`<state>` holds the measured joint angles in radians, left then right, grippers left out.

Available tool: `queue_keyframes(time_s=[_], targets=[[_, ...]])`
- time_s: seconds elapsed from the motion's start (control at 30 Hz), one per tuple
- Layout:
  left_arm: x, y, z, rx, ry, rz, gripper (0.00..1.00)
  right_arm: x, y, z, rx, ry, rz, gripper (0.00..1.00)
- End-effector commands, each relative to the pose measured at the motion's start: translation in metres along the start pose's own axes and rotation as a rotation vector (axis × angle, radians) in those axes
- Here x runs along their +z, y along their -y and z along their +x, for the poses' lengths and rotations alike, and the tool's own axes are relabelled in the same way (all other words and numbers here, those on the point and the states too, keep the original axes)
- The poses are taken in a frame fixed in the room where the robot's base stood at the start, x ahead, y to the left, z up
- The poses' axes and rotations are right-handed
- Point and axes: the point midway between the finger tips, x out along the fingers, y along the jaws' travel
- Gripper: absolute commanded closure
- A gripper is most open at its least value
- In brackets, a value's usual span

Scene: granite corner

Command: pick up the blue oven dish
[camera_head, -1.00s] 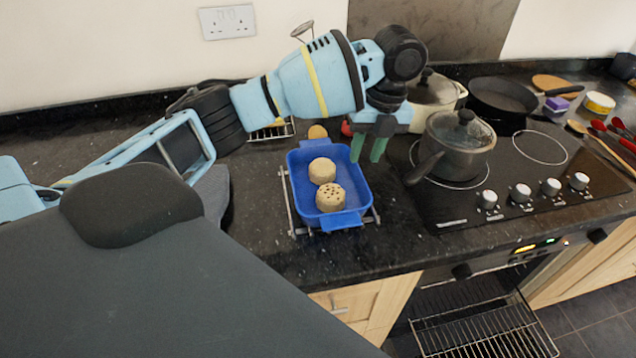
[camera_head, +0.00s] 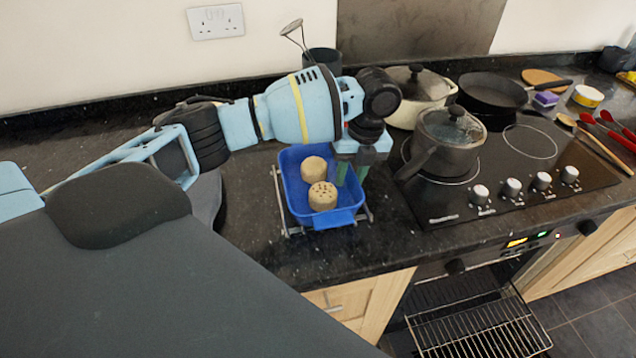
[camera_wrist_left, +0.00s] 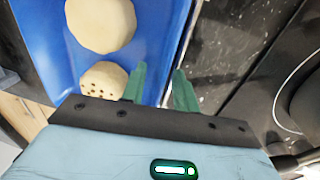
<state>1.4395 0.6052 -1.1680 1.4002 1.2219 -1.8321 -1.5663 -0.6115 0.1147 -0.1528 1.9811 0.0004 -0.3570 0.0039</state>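The blue oven dish (camera_head: 290,190) sits on a wire rack on the granite counter, left of the hob. Two round tan buns lie in it: a plain one (camera_head: 314,170) behind and a dotted one (camera_head: 322,196) in front. My left gripper (camera_head: 352,174) points down at the dish's right side wall. In the left wrist view its two green fingers (camera_wrist_left: 160,88) are apart, one on the inner side of the dish (camera_wrist_left: 45,30) and one on the outer side, with the right rim between them. Whether either finger touches the wall is unclear. My right gripper is out of view.
A dark lidded saucepan (camera_head: 446,145) stands on the hob close to the right of the gripper, its handle towards the dish. A cream lidded pot (camera_head: 416,98) and a frying pan (camera_head: 492,92) stand behind. Bare counter (camera_head: 245,215) lies left of the dish.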

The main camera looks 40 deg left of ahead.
Motion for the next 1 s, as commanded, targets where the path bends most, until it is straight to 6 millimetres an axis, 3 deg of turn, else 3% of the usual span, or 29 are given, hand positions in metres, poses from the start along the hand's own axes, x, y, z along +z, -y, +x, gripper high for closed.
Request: queue_keyframes(time_s=[0.27, 0.5, 1.0], targets=[[0.0, -0.0001, 0.0025, 0.0, 0.0, 0.0, 0.71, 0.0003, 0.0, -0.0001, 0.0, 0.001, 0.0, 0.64], [0.0, 0.0, 0.0022, 0.0, 0.0, 0.0, 1.0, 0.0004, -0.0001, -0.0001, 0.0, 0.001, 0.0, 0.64], [0.0, 0.0001, 0.0017, -0.001, 0.0, 0.0, 1.0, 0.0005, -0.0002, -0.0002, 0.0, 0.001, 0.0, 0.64]])
